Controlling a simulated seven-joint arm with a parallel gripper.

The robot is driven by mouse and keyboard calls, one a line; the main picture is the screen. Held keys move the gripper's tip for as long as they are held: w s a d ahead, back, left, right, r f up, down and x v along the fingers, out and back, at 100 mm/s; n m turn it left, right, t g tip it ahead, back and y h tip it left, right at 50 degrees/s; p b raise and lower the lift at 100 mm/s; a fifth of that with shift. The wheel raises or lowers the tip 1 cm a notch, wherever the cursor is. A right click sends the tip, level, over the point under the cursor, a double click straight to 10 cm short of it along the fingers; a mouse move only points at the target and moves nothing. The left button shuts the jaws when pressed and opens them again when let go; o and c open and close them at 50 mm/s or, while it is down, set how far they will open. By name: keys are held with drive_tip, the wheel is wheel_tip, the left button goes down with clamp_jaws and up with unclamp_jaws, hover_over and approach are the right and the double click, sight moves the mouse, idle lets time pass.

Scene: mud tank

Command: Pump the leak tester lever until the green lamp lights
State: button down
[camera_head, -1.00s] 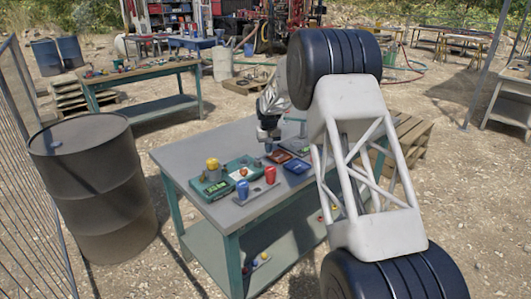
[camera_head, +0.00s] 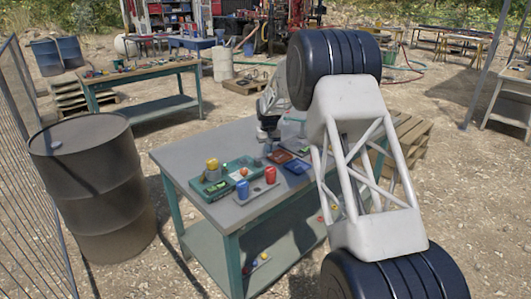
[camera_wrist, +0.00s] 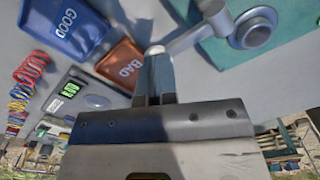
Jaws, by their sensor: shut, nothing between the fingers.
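The leak tester shows in the wrist view as a teal body (camera_wrist: 222,52) with a grey round hub. Its grey lever (camera_wrist: 190,38) runs left from the hub to a pale round knob (camera_wrist: 154,50). My gripper (camera_wrist: 154,62) is shut and empty, its fingertips right by the knob; I cannot tell whether they touch it. In the head view my gripper (camera_head: 267,148) is over the back part of the bench, behind the teal equipment (camera_head: 207,188). The lever is too small to make out there, and I cannot tell whether the green lamp is lit.

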drive_tip(key=shift+r, duration=3.4)
drive_tip(key=s+d+r+m, duration=0.1)
drive_tip(key=s+d+r, duration=0.45)
drive_tip(key=s, duration=0.55)
drive_tip(key=s+d+r+t, duration=0.1)
drive_tip(key=s+d+r, duration=0.3)
drive_tip(key=s+r, duration=0.45)
drive_tip(key=s+d+r+m, duration=0.1)
drive_tip(key=s+d+r, duration=0.35)
drive_tip(key=s, duration=0.75)
drive_tip(key=s+d+f, duration=0.2)
drive_tip(key=s+d, duration=0.1)
drive_tip(key=s, duration=0.9)
drive_tip(key=s+d+f+t, duration=0.1)
drive_tip(key=s+d+f, duration=0.1)
drive_tip(key=s, duration=1.1)
drive_tip(key=s+d+f+m, duration=0.1)
drive_tip(key=s+d+f, duration=0.1)
drive_tip(key=s, duration=1.1)
drive_tip(key=shift+s+d+f+t, duration=0.25)
drive_tip(key=shift+d+f+t, duration=0.05)
drive_tip(key=shift+d, duration=0.5)
